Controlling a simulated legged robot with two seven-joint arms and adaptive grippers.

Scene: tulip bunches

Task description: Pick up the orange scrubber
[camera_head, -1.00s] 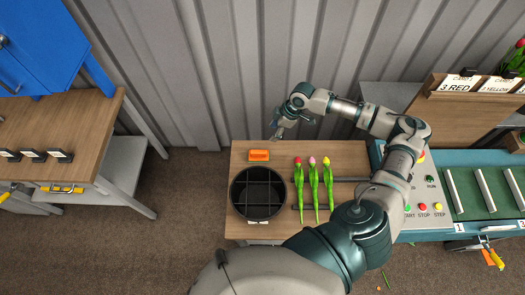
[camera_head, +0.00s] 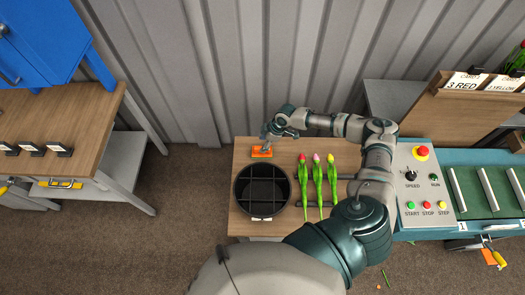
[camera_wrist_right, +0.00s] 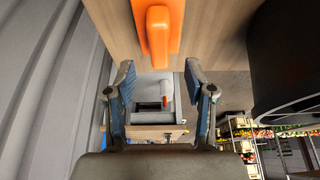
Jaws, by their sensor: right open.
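The orange scrubber (camera_head: 262,153) lies on the wooden table at its back left corner, behind the round black bin. My right gripper (camera_head: 267,140) is above it and hides part of it. In the right wrist view the scrubber (camera_wrist_right: 158,30) shows its raised handle at the top centre, ahead of the open fingers (camera_wrist_right: 161,92). The fingers stand apart with nothing between them, and I see no contact with the scrubber. My left gripper is not in view.
The black divided bin (camera_head: 240,190) stands just in front of the scrubber. Several tulips, including a red one (camera_head: 303,185), lie to its right. A control panel (camera_head: 425,190) is further right. A corrugated wall (camera_head: 230,60) rises close behind the table.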

